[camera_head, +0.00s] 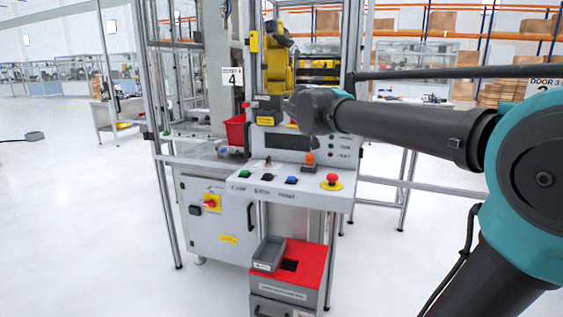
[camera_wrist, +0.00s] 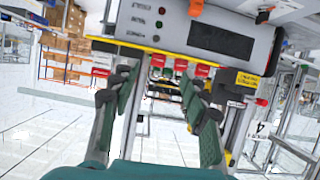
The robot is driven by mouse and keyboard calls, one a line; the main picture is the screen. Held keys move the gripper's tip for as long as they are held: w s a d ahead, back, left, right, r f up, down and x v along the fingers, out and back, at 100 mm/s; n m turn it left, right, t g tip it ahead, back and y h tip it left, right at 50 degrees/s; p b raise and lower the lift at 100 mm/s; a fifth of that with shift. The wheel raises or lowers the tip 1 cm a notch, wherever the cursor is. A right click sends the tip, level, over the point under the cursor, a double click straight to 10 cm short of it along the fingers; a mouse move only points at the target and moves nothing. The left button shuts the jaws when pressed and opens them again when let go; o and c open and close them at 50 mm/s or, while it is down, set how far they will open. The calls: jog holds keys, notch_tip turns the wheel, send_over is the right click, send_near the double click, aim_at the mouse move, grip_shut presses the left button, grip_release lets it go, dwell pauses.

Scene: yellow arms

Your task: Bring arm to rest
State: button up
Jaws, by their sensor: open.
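My arm (camera_head: 405,125) reaches in from the right edge of the head view, with teal joints and dark links. Its far end is raised in front of the grey control station (camera_head: 220,210). In the wrist view my gripper (camera_wrist: 158,82) is open, with its two dark green-padded fingers well apart. Nothing is between the fingers. The station's upper panel (camera_wrist: 195,35) shows beyond the fingertips, tilted in the picture. In the head view my gripper's fingers cannot be made out clearly.
The sloped console (camera_head: 285,185) carries several buttons, including a red mushroom button (camera_head: 332,181). A red-topped box (camera_head: 308,262) with a grey tray (camera_head: 269,253) stands below. A red bin (camera_head: 236,130) and yellow robot arm (camera_head: 278,60) are behind.

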jog(key=s+d+f+g, duration=0.1)
jog(key=s+d+f, duration=0.25)
jog(key=f, duration=0.35)
jog(key=s+d+f+g, duration=0.2)
jog(key=s+f, duration=0.2)
jog(key=f, duration=0.4)
jog(key=s+d+f+g, duration=0.1)
jog(key=s+d+f, duration=0.25)
jog(key=f, duration=0.35)
jog(key=s+a+f+n+g+y, duration=0.2)
jog(key=s+f+n+g+y, duration=0.1)
jog(key=s+f, duration=1.6)
jog(key=shift+s+a+f+n+g+y, duration=0.15)
jog(key=shift+s+f+n+g+y, duration=0.15)
jog(key=shift+g+y, duration=0.3)
jog(key=shift+r, duration=0.1)
jog(key=shift+c, duration=0.2)
